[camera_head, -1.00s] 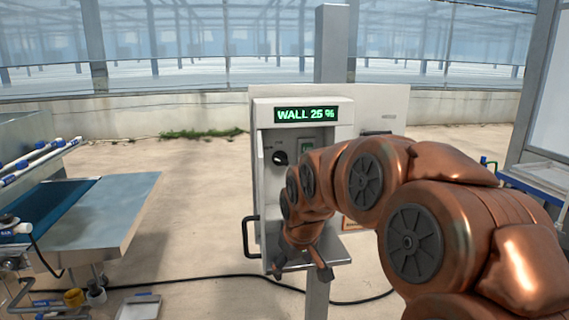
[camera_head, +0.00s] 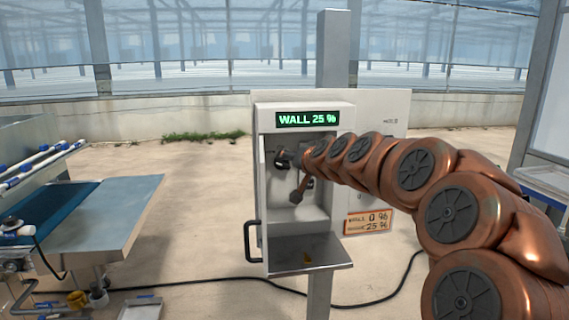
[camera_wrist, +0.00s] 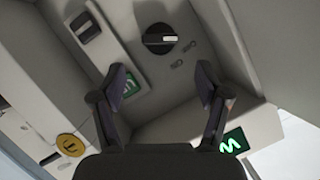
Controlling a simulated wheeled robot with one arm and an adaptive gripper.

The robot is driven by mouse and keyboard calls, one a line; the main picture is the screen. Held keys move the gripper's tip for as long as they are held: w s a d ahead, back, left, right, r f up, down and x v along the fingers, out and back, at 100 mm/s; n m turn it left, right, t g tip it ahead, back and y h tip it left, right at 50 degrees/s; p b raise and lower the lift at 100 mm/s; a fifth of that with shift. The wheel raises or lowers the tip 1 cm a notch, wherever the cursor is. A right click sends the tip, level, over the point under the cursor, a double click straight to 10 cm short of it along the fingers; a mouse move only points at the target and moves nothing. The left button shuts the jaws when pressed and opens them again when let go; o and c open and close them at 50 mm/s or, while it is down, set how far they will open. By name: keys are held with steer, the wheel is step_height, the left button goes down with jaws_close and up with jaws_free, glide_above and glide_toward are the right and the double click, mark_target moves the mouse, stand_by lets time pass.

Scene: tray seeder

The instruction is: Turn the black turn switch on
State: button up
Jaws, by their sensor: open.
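The black turn switch (camera_wrist: 160,38) is a round knob with a white bar, on the inner panel of the grey control box (camera_head: 263,118). In the wrist view the bar lies nearly level. In the head view the switch is hard to tell apart from my dark finger. My gripper (camera_wrist: 162,72) is open, its two fingers spread below the switch in the wrist view, with no visible contact. In the head view my gripper (camera_head: 287,178) is inside the box's recess, in front of the panel.
The lit display (camera_head: 306,119) reads "WALL 25 %". A green control (camera_wrist: 132,85), a black switch (camera_wrist: 86,26) and a yellow round control (camera_wrist: 70,145) are nearby. An orange label (camera_head: 368,222) is at right. The box has side walls, a lower shelf (camera_head: 310,268) and a black handle (camera_head: 249,240).

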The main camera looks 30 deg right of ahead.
mark_target(284, 163)
steer(key=shift+p+x, duration=0.75)
steer(key=shift+x, duration=2.75)
steer(key=shift+f, duration=0.15)
steer(key=shift+c, duration=0.4)
steer(key=c, duration=1.1)
